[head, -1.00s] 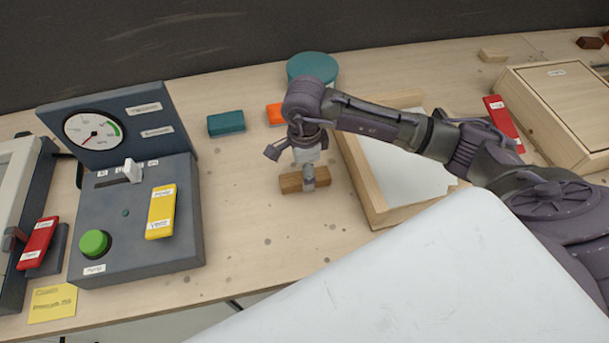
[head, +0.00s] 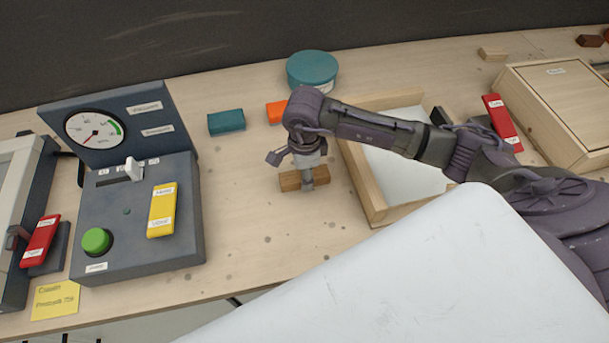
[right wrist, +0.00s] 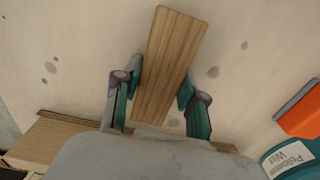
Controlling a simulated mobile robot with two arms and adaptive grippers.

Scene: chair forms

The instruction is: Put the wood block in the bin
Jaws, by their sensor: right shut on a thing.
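The wood block (head: 291,181) is a small brown bar on the table near the middle of the head view. It fills the top middle of the right wrist view (right wrist: 170,65). My right gripper (head: 308,178) points down over it, with one finger (right wrist: 133,80) on each long side, and is shut on it. The block appears to be at table level. The bin looks to be the open, pale wooden box with a white floor; its near-left wall (head: 359,183) is just right of the block. My right arm crosses above the box and hides part of it. My left gripper is not in view.
A grey control box (head: 140,215) with a gauge, green button and yellow block stands left. A teal block (head: 226,122), an orange block (head: 276,112) and a teal round tin (head: 312,70) lie behind. A lidded wooden box (head: 565,100) is at right. Table left of the gripper is clear.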

